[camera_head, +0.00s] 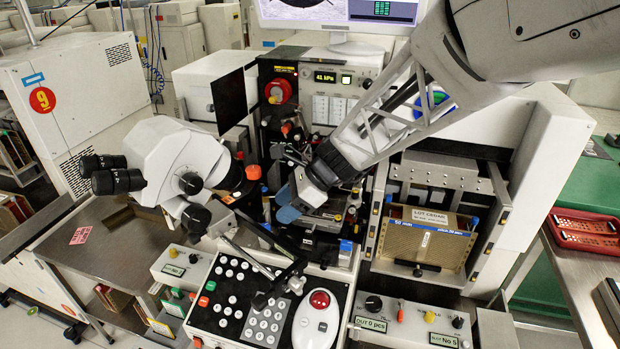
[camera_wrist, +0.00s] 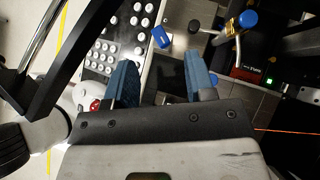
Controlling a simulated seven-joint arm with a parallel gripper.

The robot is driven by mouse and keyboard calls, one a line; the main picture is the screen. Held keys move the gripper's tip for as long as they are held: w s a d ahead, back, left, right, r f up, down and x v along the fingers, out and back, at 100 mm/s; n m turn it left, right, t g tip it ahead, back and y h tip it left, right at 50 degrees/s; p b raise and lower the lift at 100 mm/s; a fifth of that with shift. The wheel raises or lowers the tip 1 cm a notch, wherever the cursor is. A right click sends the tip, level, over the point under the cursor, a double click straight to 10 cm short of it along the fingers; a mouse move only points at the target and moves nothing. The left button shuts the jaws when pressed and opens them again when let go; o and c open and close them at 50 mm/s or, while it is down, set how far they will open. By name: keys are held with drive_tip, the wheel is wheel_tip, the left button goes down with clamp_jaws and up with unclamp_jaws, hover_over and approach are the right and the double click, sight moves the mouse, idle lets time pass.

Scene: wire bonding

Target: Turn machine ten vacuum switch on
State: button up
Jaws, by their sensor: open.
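The central machine carries a panel (camera_head: 325,98) with a display reading 41 kPa and a small lit green indicator beside it. No label reading vacuum is legible, so I cannot tell which control is the vacuum switch. My gripper (camera_head: 287,205) is in front of the machine's work area, below that panel and above the keypad console. In the wrist view, my gripper (camera_wrist: 160,78) shows two blue fingers apart with nothing between them. A blue-capped metal lever (camera_wrist: 247,20) lies beyond the right finger, and a blue knob (camera_wrist: 161,37) lies beyond the gap. Neither touches the fingers.
A white microscope (camera_head: 180,160) stands left of my gripper. The keypad console (camera_head: 225,325) with a red trackball is below. A control box (camera_head: 385,330) with a red-tipped toggle stands front right. A magazine (camera_head: 428,240) sits at right. The machine numbered 9 (camera_head: 75,95) is at far left.

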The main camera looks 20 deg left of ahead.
sight(264, 225)
drive_tip(key=shift+x, duration=3.3)
drive_tip(key=shift+c, duration=0.5)
